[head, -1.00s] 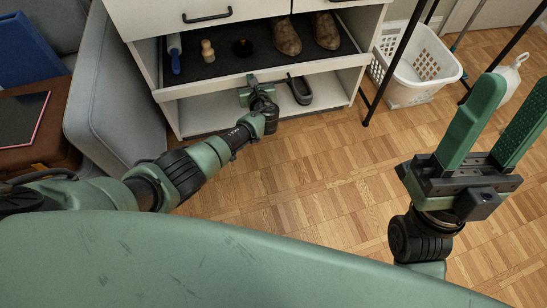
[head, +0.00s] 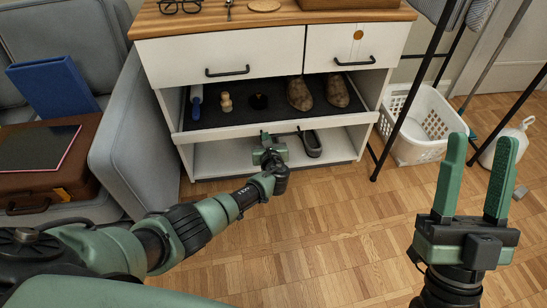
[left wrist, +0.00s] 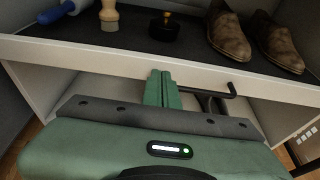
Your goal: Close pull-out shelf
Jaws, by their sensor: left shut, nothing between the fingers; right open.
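The pull-out shelf (head: 215,129) is a dark-lined tray with a white front lip, standing out from under the white drawers. It carries a blue-handled roller, a wooden brush, a small dark round item and brown shoes. A black bar handle (left wrist: 215,90) is on its front in the left wrist view. My left gripper (head: 265,138) is shut and empty at the front of the shelf. Its fingertips (left wrist: 160,76) overlap the lip, just left of the handle; I cannot tell if they touch. My right gripper (head: 478,165) is open and empty, at the right over the floor.
A dark item (head: 312,145) lies on the fixed lower shelf (head: 225,158). A grey sofa (head: 140,145) with a brown suitcase (head: 75,185) is close on the left. A white laundry basket (head: 415,135) and black stand legs (head: 387,135) are right. The wooden floor ahead is clear.

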